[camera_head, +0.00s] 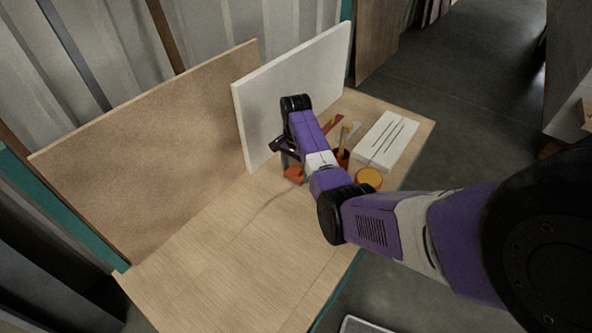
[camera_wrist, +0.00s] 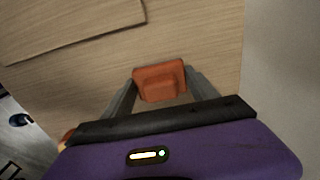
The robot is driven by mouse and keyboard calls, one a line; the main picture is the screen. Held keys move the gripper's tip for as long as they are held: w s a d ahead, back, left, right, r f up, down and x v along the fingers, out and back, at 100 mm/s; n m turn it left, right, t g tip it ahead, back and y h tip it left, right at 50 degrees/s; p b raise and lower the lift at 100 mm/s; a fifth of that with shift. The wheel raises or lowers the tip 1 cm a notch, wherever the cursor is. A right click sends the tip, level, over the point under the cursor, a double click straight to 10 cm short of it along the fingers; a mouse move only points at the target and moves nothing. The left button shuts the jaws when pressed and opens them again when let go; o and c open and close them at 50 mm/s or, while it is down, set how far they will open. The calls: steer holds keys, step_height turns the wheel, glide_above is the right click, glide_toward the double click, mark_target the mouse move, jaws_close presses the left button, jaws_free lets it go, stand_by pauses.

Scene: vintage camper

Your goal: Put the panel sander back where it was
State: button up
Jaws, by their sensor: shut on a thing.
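The panel sander is an orange-red block with a raised grip on top. In the head view the panel sander (camera_head: 293,174) shows partly below my gripper, near the foot of the white panel; my arm hides some of it. In the wrist view the panel sander (camera_wrist: 159,77) sits between the two grey fingers. My gripper (camera_wrist: 160,86) is shut on it, one finger at each side. The sander is at or close above the wooden tabletop (camera_head: 225,240); I cannot tell whether it touches.
A white board (camera_head: 292,95) and a brown board (camera_head: 150,140) lean at the back of the table. To the right are a slotted white block (camera_head: 386,139), a cup with tools (camera_head: 343,158) and an orange round lid (camera_head: 369,178). The front-left tabletop is clear.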

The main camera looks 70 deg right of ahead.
mark_target(296, 167)
steer(key=shift+f, duration=0.1)
steer(key=o, duration=1.3)
step_height(296, 167, up, 12)
steer(key=shift+r, duration=0.2)
steer(key=shift+f, duration=0.1)
